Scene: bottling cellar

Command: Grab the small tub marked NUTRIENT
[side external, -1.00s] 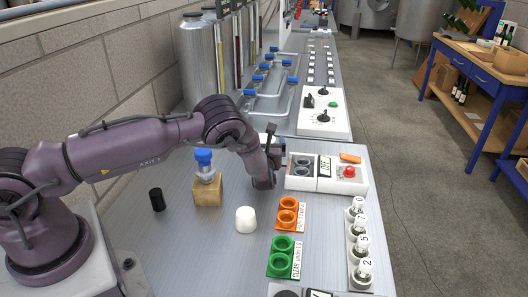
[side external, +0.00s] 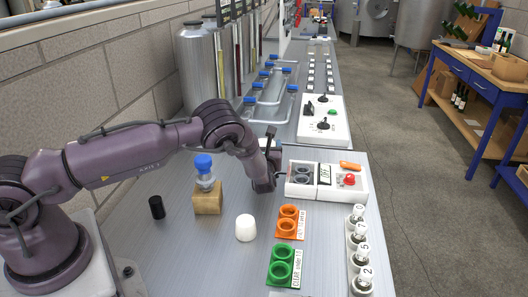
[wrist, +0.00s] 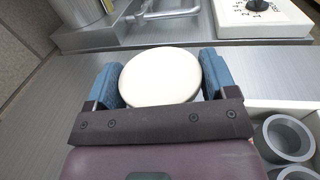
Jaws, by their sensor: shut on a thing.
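A round tub with a plain cream lid (wrist: 160,77) sits between the two blue-padded fingers of my gripper (wrist: 160,90) in the wrist view. The fingers touch it on both sides, so my gripper is shut on it. No NUTRIENT marking shows on the lid, and its side is hidden from the wrist camera. In the side view my gripper (side external: 264,172) is low over the bench, just left of the grey-and-white control box (side external: 328,182).
A white cap-like piece (side external: 245,229), a wooden block (side external: 207,202) with a blue-capped bottle (side external: 204,168), and a black cylinder (side external: 157,207) stand nearby. Orange (side external: 290,222) and green (side external: 284,265) holders and numbered bottles (side external: 361,250) are in front. Blue-handled pipework (side external: 270,98) lies behind.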

